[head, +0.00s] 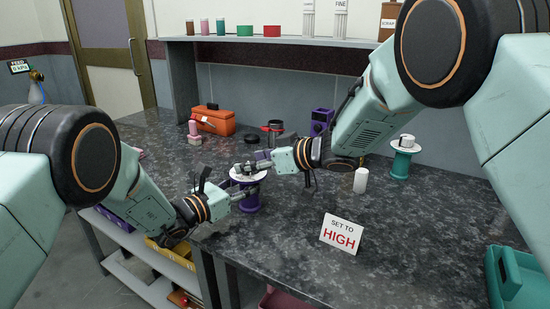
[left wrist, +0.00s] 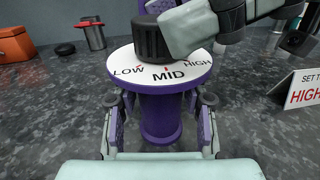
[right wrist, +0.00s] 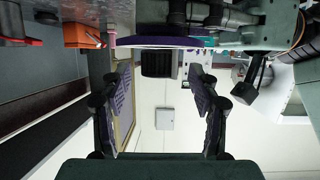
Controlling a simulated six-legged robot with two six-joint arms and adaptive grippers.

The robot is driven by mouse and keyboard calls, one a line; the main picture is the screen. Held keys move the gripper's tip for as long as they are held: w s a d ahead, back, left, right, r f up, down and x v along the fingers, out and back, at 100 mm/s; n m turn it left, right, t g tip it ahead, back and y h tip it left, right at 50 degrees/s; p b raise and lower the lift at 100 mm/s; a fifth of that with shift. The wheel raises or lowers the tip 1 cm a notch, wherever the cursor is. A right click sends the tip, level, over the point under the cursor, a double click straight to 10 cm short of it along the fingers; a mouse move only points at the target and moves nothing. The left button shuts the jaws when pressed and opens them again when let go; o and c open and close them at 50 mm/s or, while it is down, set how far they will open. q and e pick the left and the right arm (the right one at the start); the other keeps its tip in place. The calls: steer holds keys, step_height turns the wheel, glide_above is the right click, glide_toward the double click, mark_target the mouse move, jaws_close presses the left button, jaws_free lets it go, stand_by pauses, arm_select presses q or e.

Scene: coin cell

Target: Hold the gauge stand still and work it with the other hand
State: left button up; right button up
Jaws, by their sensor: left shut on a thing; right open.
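The gauge stand has a purple column (head: 251,203) under a round white dial (left wrist: 125,62) marked LOW, MID and HIGH, with red ticks. A black knob (left wrist: 150,40) sits upright on the dial; I cannot make out its pointer. My left gripper (head: 247,190) is shut on the column below the dial, one finger on each side in the left wrist view. My right gripper (head: 250,166) is open above the dial; its fingers are at the knob. In the right wrist view the knob (right wrist: 158,64) shows between the spread fingers. A white sign (head: 341,233) reads SET TO HIGH.
A teal stand with a white top (head: 401,163) stands at the right. A white cylinder (head: 361,180) is right of the gauge stand. An orange toolbox (head: 213,120) and a purple box (head: 321,121) stand at the back. The dark bench is clear around the sign.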

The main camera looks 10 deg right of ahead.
steer(key=v, duration=0.9)
steer(key=shift+s+d, duration=0.2)
steer(key=shift+d, duration=0.05)
steer(key=shift+r, duration=0.1)
arm_select(q)
steer(key=o, duration=1.4)
steer(key=shift+a, duration=0.1)
